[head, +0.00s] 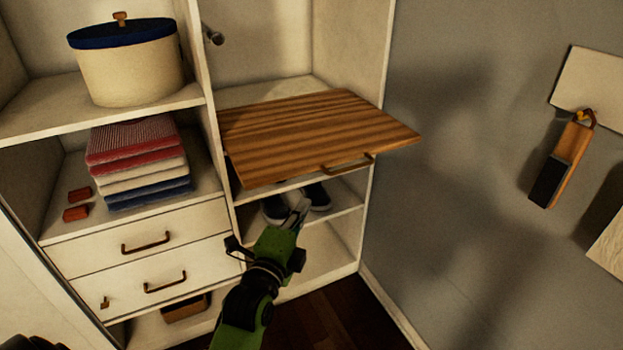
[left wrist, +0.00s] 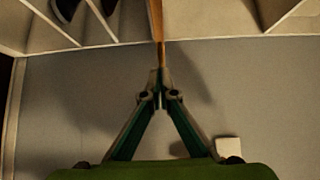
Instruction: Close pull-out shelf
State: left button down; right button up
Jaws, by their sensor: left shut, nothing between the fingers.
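The pull-out shelf (head: 300,130) is a striped brown wooden board with a metal handle (head: 347,165) on its front edge. It sticks out of the right side of the white wardrobe, past the frame. My left gripper (head: 300,208) is below and in front of the board, left of the handle, with its fingers shut and empty. In the left wrist view the fingers (left wrist: 160,80) meet at the tips. A thin wooden edge, apparently the board (left wrist: 157,20), shows edge-on just beyond them; I cannot tell whether they touch.
Dark shoes (head: 317,195) stand on the compartment below the board. Left are folded clothes (head: 138,165), two drawers (head: 140,238) and a round box (head: 130,70). A grey wall (head: 450,200) with a hanging brush (head: 562,165) is at right.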

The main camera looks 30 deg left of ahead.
pick_arm(q)
send_near(312, 170)
jog(key=w+d, duration=0.3)
jog(key=w+a, duration=0.1)
jog(key=w+a+p, duration=0.1)
jog(key=shift+w+a, duration=0.2)
jog(key=shift+a, duration=0.2)
jog(key=shift+w+a, duration=0.25)
jog(key=shift+a, duration=0.1)
pick_arm(e)
jog(key=shift+d+r, duration=0.4)
jog(key=shift+r, duration=0.25)
pick_arm(q)
jog(key=shift+a, duration=0.1)
